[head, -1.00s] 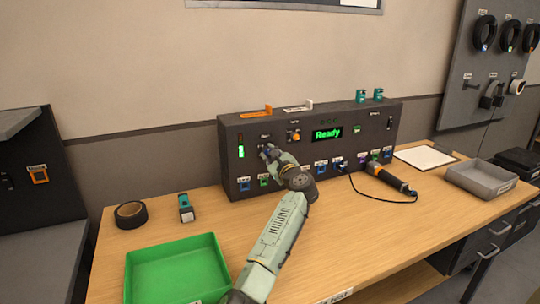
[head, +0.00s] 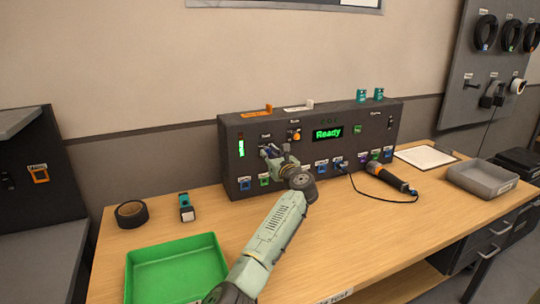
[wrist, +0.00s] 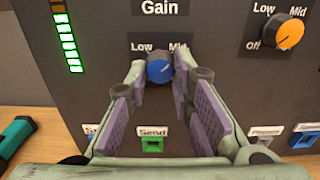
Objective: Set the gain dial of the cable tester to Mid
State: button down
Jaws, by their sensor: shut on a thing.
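The cable tester (head: 310,150) is a dark box at the back of the bench, its display (head: 327,133) reading "Ready". Its gain dial (wrist: 158,70) is a blue knob under the "Gain" label in the wrist view, with "Low" at upper left and "Mid" at upper right. I cannot make out clearly where its pointer stands. My gripper (wrist: 159,75) has a fingertip on each side of the dial and is shut on it. In the head view my gripper (head: 272,152) is at the tester's left front and hides the dial.
An orange dial (wrist: 290,32) sits to the right of the gain dial. A lit green level bar (wrist: 66,45) is to its left. Coloured sockets line the tester's lower edge. A green tray (head: 175,270), black tape and an orange-black tool (head: 388,178) with a cable lie on the bench.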

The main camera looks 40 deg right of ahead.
dwell(0.3)
jog(key=c, duration=1.4)
grip_release()
jog(key=shift+s, duration=0.1)
jog(key=v, duration=1.2)
jog(key=shift+f, duration=0.1)
